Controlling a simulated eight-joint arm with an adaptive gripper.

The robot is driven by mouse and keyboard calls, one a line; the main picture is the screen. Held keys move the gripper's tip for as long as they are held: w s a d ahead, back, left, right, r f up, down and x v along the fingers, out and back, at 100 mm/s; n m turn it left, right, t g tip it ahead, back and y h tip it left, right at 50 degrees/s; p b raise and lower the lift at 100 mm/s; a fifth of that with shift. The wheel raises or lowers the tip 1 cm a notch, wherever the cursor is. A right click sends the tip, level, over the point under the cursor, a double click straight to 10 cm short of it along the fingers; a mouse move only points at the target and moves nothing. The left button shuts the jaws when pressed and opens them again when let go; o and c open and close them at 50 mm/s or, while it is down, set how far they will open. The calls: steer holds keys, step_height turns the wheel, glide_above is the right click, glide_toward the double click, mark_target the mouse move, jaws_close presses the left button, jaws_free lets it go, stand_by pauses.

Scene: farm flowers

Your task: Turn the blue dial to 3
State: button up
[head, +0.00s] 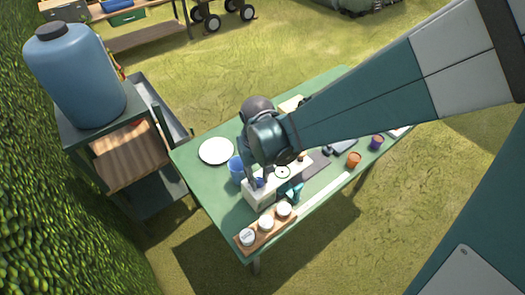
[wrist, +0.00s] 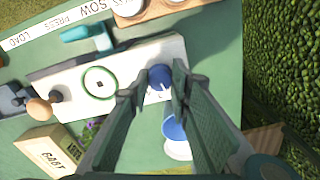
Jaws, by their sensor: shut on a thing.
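The blue dial (wrist: 160,76) sits on a cream box (wrist: 120,75) on the green table. In the wrist view, my gripper (wrist: 160,90) has a finger on either side of the dial and is shut on it. In the head view, my gripper (head: 258,176) reaches down over the left part of the cream box (head: 262,196), and the dial (head: 260,183) shows only in part beneath the fingers. Small dark marks lie beside the dial, too small to read, so its setting cannot be told.
A blue cup (head: 237,168) and white plate (head: 216,151) stand nearby. A wooden tray (head: 240,240) holds white jars in front. Orange (head: 354,159) and purple (head: 376,142) pots stand right.

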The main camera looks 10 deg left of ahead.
mark_target(259, 180)
steer(key=m+b, duration=0.1)
steer(key=m, duration=0.4)
steer(key=shift+m, duration=0.4)
steer(key=o, duration=0.9)
steer(key=shift+r, duration=0.25)
steer(key=shift+r, duration=5.8)
